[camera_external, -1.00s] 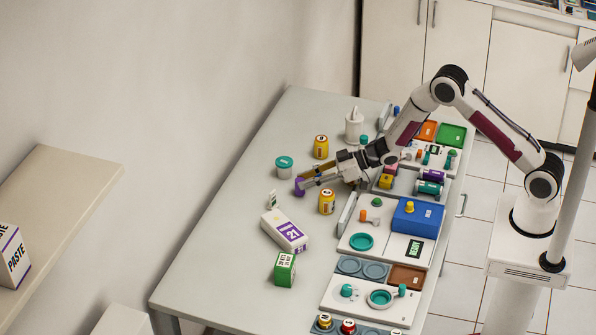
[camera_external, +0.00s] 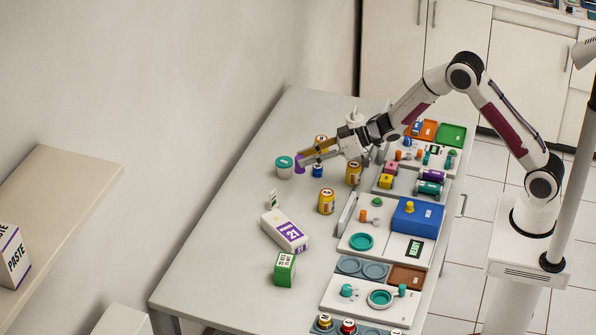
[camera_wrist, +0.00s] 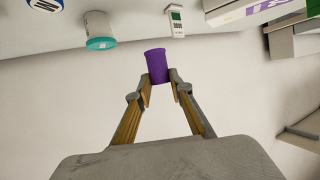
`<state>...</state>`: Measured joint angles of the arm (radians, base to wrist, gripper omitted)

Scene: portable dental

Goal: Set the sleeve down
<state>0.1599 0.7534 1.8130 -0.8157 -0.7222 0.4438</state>
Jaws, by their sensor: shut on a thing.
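The purple sleeve (camera_external: 299,165) is a small cylinder held in my gripper (camera_external: 305,158). In the wrist view the sleeve (camera_wrist: 157,62) sits between the two fingertips of my gripper (camera_wrist: 161,78), which are shut on its near end. In the external view it appears beside the white jar with a teal lid (camera_external: 284,166). I cannot tell its exact height above the table, though it looks raised.
On the grey table (camera_external: 232,195) a small blue item (camera_external: 317,171) and yellow cans (camera_external: 353,173) stand near my gripper. Trays line the right side. The left table area is clear.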

